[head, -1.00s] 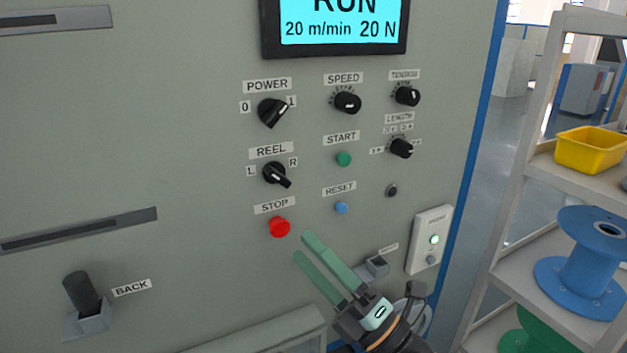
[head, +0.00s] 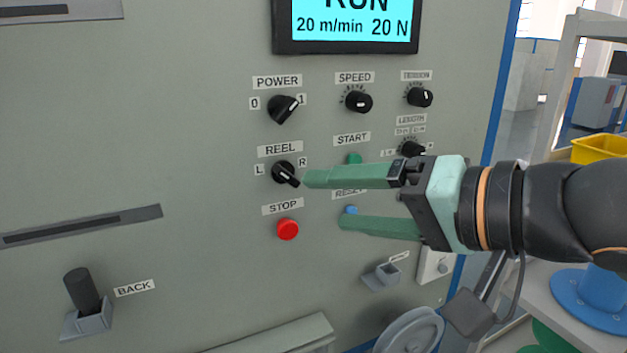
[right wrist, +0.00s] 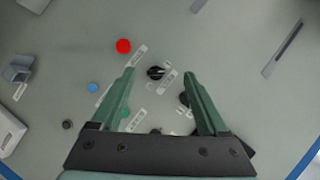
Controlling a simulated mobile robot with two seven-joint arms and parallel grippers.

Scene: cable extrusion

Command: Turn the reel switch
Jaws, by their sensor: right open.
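The reel switch (head: 284,172) is a black rotary knob under the REEL label on the grey panel, between L and R marks. Its white line points to the lower right. My right gripper (head: 322,200) is open, its two green fingers reaching in from the right. In the head view the upper fingertip appears just right of the knob and the lower one is below and to the right. In the right wrist view the knob (right wrist: 156,72) shows between the spread fingertips (right wrist: 161,74). Nothing is held, and contact cannot be told. My left gripper is not in view.
The red STOP button (head: 288,229) is just below the switch and the POWER knob (head: 283,108) just above. The green START button (head: 354,158) and blue RESET button (head: 351,210) are close to my fingers. A shelf with a yellow bin (head: 597,148) stands right.

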